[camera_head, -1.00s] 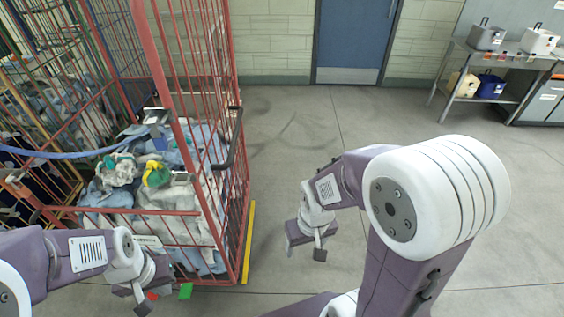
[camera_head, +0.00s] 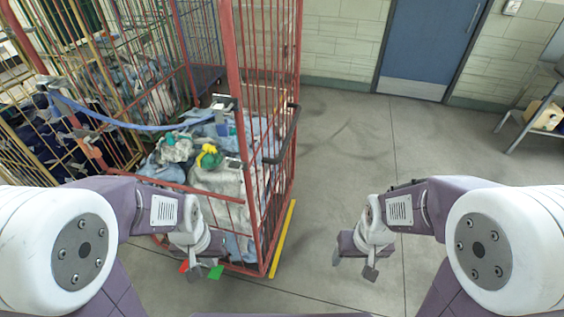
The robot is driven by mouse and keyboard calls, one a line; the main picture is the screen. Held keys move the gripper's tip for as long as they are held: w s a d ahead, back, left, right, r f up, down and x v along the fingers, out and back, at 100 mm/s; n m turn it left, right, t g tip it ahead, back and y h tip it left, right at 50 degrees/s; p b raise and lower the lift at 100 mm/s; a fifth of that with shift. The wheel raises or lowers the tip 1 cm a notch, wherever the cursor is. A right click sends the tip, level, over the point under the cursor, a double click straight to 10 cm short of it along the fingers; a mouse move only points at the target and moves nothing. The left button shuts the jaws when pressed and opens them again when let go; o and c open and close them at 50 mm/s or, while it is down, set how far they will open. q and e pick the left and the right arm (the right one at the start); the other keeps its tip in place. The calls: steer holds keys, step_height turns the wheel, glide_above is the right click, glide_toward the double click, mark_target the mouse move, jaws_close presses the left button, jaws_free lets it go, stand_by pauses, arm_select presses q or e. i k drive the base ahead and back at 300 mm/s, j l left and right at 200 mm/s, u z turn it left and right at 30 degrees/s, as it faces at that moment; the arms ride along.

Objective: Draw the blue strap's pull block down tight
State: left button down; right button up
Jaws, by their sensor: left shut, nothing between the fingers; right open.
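The blue strap (camera_head: 150,126) hangs across the front of the red-framed cage trolley (camera_head: 235,80), sagging between its left side and a grey fitting (camera_head: 222,108) near the right post. I cannot tell which fitting is the pull block; another small grey piece shows at the strap's left end (camera_head: 48,86). My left gripper (camera_head: 197,271) is shut and empty, low in front of the cage and below the strap, apart from it. My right gripper (camera_head: 354,262) is open and empty over bare floor, right of the cage.
Bundled cloths and sling bags (camera_head: 215,180) fill the red cage. A yellow cage (camera_head: 60,140) stands to its left. A yellow floor strip (camera_head: 282,240) runs along the cage's right side. Floor toward the blue door (camera_head: 430,45) is clear; a bench (camera_head: 530,120) stands far right.

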mark_target(54, 110)
steer(key=u, duration=1.6)
